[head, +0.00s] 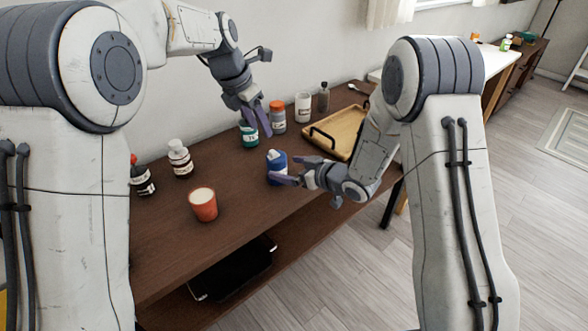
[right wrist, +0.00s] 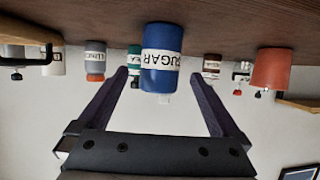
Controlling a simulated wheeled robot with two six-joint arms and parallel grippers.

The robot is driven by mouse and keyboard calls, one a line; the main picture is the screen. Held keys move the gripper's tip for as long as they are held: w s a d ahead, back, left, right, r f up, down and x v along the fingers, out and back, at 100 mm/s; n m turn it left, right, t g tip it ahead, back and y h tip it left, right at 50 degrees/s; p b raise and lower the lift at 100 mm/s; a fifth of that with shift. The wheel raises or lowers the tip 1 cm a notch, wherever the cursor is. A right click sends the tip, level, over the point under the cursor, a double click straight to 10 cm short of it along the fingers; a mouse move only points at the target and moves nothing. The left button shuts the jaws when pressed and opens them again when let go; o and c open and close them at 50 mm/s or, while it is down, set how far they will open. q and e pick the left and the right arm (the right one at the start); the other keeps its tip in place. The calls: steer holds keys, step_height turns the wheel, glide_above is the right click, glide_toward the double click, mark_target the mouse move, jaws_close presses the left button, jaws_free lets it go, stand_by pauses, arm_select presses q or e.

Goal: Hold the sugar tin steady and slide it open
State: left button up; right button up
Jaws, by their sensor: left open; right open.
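The sugar tin (head: 277,163) is blue with a pale label and a small white part on top. It stands upright on the brown table. In the right wrist view, which is upside down, the tin (right wrist: 163,45) reads SUGAR and appears between my right gripper's fingers. My right gripper (head: 291,170) is open, low beside the tin, with its fingers pointing at it; contact cannot be told. My left gripper (head: 258,120) is open and empty, above and behind the tin, in front of the green tin (head: 249,136). The sugar tin's far side is hidden.
A grey jar with orange lid (head: 278,119), a white jar (head: 303,109), a dark bottle (head: 323,99) and a wooden tray (head: 346,124) stand behind and to the right. An orange cup (head: 203,208), a white-capped bottle (head: 180,160) and a dark jar (head: 143,182) stand left. The table front is clear.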

mark_target(270, 164)
steer(key=x, duration=0.8)
steer(key=shift+w+a+f, duration=0.1)
steer(key=shift+f, duration=0.05)
steer(key=c, duration=1.5)
steer(key=shift+o, duration=0.2)
